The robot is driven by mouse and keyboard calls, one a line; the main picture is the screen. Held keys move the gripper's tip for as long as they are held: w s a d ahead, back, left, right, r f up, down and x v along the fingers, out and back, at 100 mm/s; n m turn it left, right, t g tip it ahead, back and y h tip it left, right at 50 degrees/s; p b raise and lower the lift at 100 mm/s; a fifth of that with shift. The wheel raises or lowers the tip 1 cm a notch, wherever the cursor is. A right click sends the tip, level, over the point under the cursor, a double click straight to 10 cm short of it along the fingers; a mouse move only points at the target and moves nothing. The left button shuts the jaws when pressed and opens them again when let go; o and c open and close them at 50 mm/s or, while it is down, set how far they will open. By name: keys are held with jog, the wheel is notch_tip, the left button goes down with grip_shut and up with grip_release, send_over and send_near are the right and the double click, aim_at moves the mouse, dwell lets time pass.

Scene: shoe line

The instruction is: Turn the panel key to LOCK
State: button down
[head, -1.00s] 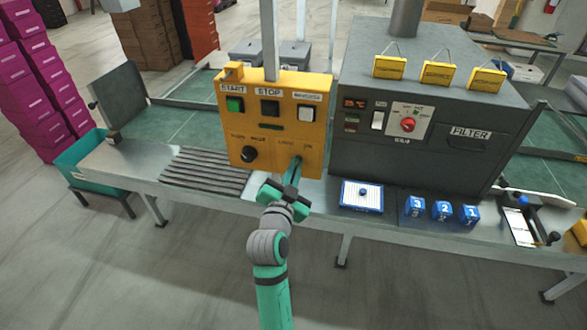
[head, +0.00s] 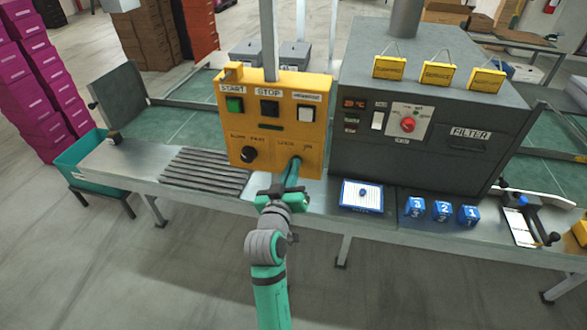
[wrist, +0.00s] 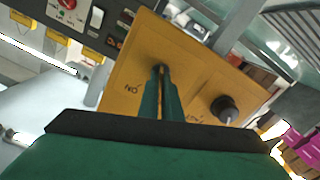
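The yellow control panel (head: 309,133) stands upright at the back of the bench. The panel key is at its lower right, below the LOCK and ON lettering; my fingertips cover it almost wholly. My gripper (head: 295,163) reaches up to the panel face from the front. In the wrist view its two green fingers (wrist: 160,72) lie close together, with a narrow gap, around the key spot. They appear shut on the key. The ON label (wrist: 131,88) is left of the fingers there, and the LOCK label is partly hidden at their right. The key's exact angle is hidden.
A black selector knob (head: 249,154) is left of the key. START (head: 234,105) and STOP (head: 269,108) buttons sit above. A grey machine (head: 400,155) stands close on the right, with a blue-edged tray (head: 361,207) and blue numbered blocks (head: 442,211) before it.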

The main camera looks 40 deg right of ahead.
jog(key=shift+n, duration=1.5)
jog(key=c, duration=2)
grip_release()
jog(key=shift+a, duration=0.1)
jog(key=v, duration=1)
jog(key=shift+s+a, duration=0.25)
jog(key=shift+a, duration=0.05)
jog(key=shift+f, duration=0.1)
